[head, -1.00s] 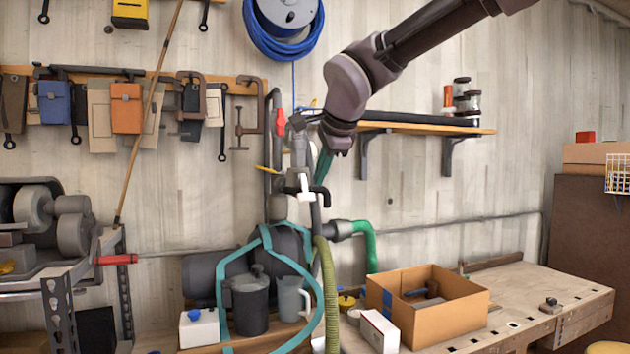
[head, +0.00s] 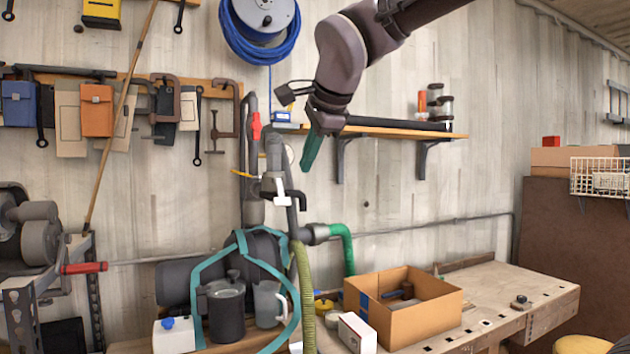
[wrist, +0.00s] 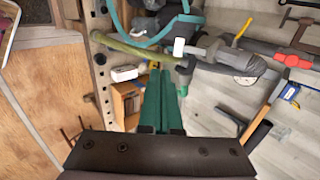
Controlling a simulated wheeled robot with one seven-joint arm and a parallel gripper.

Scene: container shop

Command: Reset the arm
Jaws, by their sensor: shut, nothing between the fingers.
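My gripper (head: 313,150) hangs from my arm in the upper middle of the head view, its green fingers pointing down and slightly left. In the wrist view the green fingers (wrist: 161,100) lie side by side, shut and empty. In the head view they are in front of the wall, just left of the wall shelf and right of the grey pipes. They hold nothing.
A wall shelf (head: 390,132) with jars is right of my gripper. Grey pipes (head: 275,160) with a white valve handle stand to its left. Below are a cardboard box (head: 425,318) on the workbench (head: 515,298) and a dark jug (head: 226,308). Open space lies at right.

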